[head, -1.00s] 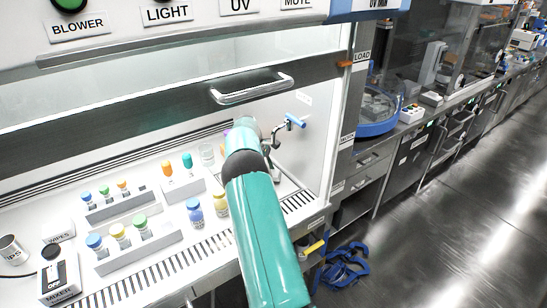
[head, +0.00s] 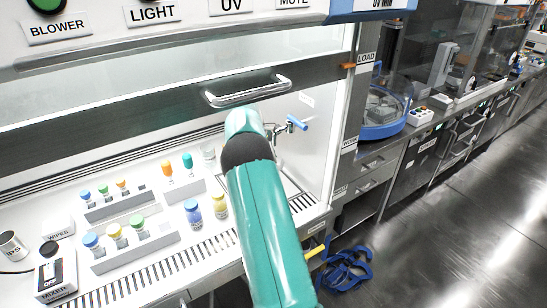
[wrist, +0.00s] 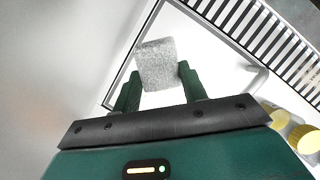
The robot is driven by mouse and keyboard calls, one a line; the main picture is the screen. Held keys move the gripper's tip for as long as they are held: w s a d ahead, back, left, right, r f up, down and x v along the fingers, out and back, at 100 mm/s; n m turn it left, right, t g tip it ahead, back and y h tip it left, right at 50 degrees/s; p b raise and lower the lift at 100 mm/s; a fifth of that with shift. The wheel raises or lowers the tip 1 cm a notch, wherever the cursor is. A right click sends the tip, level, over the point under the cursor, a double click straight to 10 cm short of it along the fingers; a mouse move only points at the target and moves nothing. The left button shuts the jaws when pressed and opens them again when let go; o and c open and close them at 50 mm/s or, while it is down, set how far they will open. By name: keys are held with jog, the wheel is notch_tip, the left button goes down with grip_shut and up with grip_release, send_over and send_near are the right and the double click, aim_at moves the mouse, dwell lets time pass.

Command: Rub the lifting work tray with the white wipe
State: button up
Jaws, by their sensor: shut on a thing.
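The white wipe (wrist: 157,64) shows in the wrist view as a pale grey-white, textured pad. My gripper (wrist: 159,76) has its two dark green fingers shut on it, one on each side. The lifting work tray (wrist: 200,64) is the smooth white panel with a dark edge line and a grey rim, below and around the wipe in the wrist view. I cannot tell whether the wipe touches it. In the head view my teal arm hides the gripper, the wipe and most of the tray.
Yellow-capped vials (wrist: 302,138) stand near the wrist view's lower right. The head view shows a blue-capped bottle (head: 193,211), a yellow-capped bottle (head: 220,205) and vial racks (head: 135,250) left of my arm. A slotted grille (wrist: 268,38) borders the tray. The sash handle (head: 247,91) is above.

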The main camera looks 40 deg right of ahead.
jog(key=shift+d+f, duration=0.1)
jog(key=shift+f, duration=0.05)
jog(key=shift+w, duration=0.1)
jog(key=shift+w+a+f+t+y, duration=0.45)
jog(key=shift+w+t+y, duration=0.05)
jog(key=shift+w, duration=0.1)
jog(key=shift+a, duration=0.1)
